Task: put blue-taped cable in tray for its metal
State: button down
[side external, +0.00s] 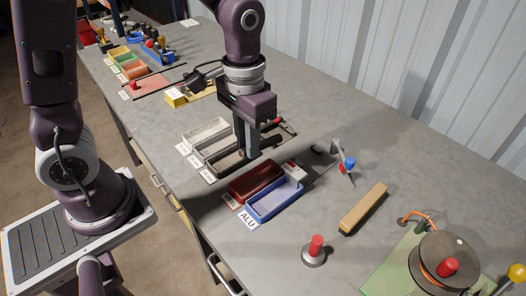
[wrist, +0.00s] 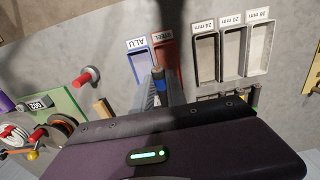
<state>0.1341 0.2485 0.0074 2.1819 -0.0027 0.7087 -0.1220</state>
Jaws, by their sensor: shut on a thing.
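My gripper (side external: 246,154) is over the workbench, fingers pointing down, beside the grey size bins and behind the red tray in the side view. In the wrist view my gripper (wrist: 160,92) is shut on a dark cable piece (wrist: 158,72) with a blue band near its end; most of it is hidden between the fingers. The blue tray labelled ALU (side external: 275,198) and the red tray labelled STEEL (side external: 254,182) stand side by side. Both also show in the wrist view, the ALU tray (wrist: 138,66) left of the STEEL tray (wrist: 171,56); both look empty.
Grey bins (wrist: 206,58) with millimetre labels stand right of the trays in the wrist view.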

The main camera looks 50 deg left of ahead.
jog(key=shift+f, duration=2.8)
jog(key=c, duration=1.3)
grip_release()
jog(key=shift+o, duration=0.2)
notch_tip(320, 180, up, 7)
jog(key=shift+r, duration=0.1)
